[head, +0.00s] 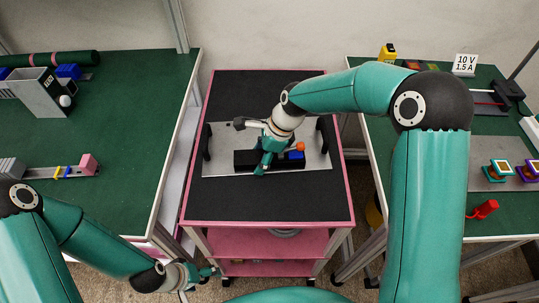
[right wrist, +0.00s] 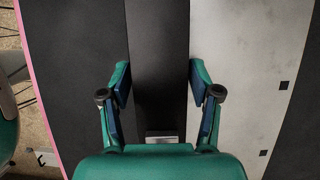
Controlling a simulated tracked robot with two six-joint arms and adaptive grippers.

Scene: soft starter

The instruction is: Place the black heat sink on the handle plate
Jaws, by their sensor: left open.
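The black heat sink (head: 245,160) is a long dark block over the front part of the silver handle plate (head: 219,142) in the head view. In the right wrist view the heat sink (right wrist: 158,50) runs up the picture, with the plate (right wrist: 235,60) to its right. My right gripper (head: 262,168) is at the heat sink; its fingers (right wrist: 160,92) lie against both sides, shut on it. I cannot tell whether the heat sink touches the plate or is just above it. My left gripper (head: 203,276) is open and empty, low beside the cart's front left corner.
The plate lies on a pink cart's black top (head: 265,205), with black handles (head: 206,142) at its ends. A blue block (head: 295,155) and an orange knob (head: 300,146) are by the heat sink. Green tables (head: 125,125) with parts stand on both sides. The cart's front top is clear.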

